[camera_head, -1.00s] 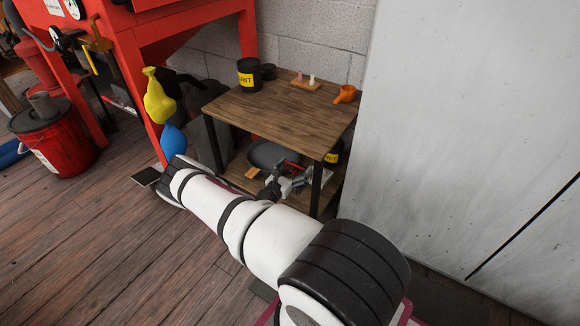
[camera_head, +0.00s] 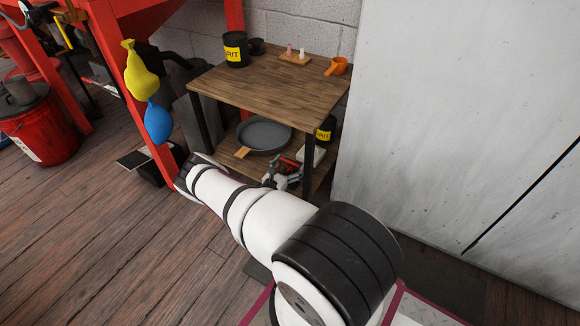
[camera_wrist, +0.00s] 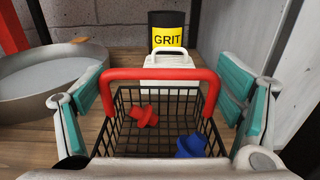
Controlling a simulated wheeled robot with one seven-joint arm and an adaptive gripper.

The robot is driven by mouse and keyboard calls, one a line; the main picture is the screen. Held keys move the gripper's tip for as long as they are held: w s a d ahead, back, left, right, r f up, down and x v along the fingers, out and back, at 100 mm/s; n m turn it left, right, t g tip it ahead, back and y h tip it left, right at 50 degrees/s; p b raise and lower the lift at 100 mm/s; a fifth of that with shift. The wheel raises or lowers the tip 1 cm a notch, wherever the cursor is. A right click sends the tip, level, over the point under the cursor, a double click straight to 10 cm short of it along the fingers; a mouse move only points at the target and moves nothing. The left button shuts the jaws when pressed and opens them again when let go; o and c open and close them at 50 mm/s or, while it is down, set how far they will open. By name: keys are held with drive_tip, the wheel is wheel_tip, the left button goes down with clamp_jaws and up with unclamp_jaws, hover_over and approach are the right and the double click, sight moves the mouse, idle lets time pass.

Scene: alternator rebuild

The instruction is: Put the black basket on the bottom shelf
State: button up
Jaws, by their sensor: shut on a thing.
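In the wrist view the black wire basket (camera_wrist: 165,120) with a red handle (camera_wrist: 160,74) is between my two teal-padded fingers. My gripper (camera_wrist: 163,95) is shut on it. The basket appears upright and holds a red piece (camera_wrist: 145,116) and a blue piece (camera_wrist: 191,146). In the head view my gripper (camera_head: 283,175) is at the front of the bottom shelf (camera_head: 228,153) of the wooden unit, below the top board, and the basket is mostly hidden there. I cannot tell whether the basket rests on the shelf board.
A grey pan (camera_head: 264,136) lies on the bottom shelf left of the basket. Behind the basket are a white handled container (camera_wrist: 163,72) and a black GRIT can (camera_wrist: 167,35). Dark posts (camera_head: 308,165) hold up the top board (camera_head: 265,84). A pale panel (camera_head: 450,120) stands right.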

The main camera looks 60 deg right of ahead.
drive_tip(key=shift+r, duration=0.1)
drive_tip(key=o, duration=1.6)
drive_tip(key=shift+o, duration=0.2)
